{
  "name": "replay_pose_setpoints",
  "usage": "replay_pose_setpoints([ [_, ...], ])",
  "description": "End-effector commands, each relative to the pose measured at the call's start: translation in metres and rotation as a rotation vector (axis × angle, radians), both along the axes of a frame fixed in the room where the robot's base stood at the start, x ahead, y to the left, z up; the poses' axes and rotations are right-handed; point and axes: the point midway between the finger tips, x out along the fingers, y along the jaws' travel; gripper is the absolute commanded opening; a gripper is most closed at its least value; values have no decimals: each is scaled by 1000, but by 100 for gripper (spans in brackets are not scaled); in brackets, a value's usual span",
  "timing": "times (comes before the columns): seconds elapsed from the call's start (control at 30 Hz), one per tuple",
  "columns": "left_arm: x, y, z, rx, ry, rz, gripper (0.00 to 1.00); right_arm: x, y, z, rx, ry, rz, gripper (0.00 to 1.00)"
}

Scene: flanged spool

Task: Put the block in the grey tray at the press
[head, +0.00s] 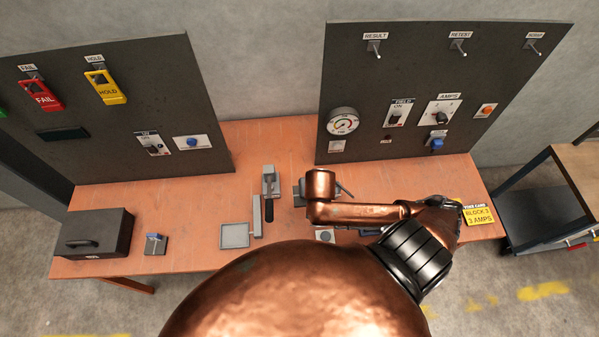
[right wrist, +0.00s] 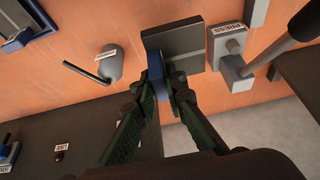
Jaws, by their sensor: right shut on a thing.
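My right gripper (right wrist: 166,88) is shut on a blue piece (right wrist: 155,68), which I take to be the block. A dark grey square thing (right wrist: 185,45) lies right behind it; I cannot tell whether the two touch or are one piece. The press (right wrist: 228,45), with a PRESS label and a lever, stands just right of it in the right wrist view. In the head view the press (head: 269,183) is at mid-table, and a light grey square tray (head: 234,235) lies nearer the front. My right arm hides its gripper there. My left gripper is out of view.
A post with a black lever (right wrist: 108,66) stands beside the gripper. A yellow card (head: 479,213) reads BLOCK 2, 2 AMPS. Two dark panels stand behind.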

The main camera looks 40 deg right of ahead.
Motion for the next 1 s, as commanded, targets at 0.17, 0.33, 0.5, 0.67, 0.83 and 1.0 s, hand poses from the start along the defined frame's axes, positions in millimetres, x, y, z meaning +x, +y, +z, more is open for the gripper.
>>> replay_pose_setpoints([
  [0.17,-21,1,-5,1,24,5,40,19,-29,-14,-9,-2,-4,0],
  [0.33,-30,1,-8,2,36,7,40,42,-60,-30,-7,-2,-3,0],
  [0.5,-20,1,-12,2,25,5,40,60,-84,-57,-4,-1,-3,0],
  [0.67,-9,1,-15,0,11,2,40,70,-98,-78,-3,-3,-2,0],
  [0.83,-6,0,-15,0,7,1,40,75,-103,-87,-1,-3,-1,0],
  [1.0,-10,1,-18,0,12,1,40,80,-111,-97,-3,-3,-2,0],
])
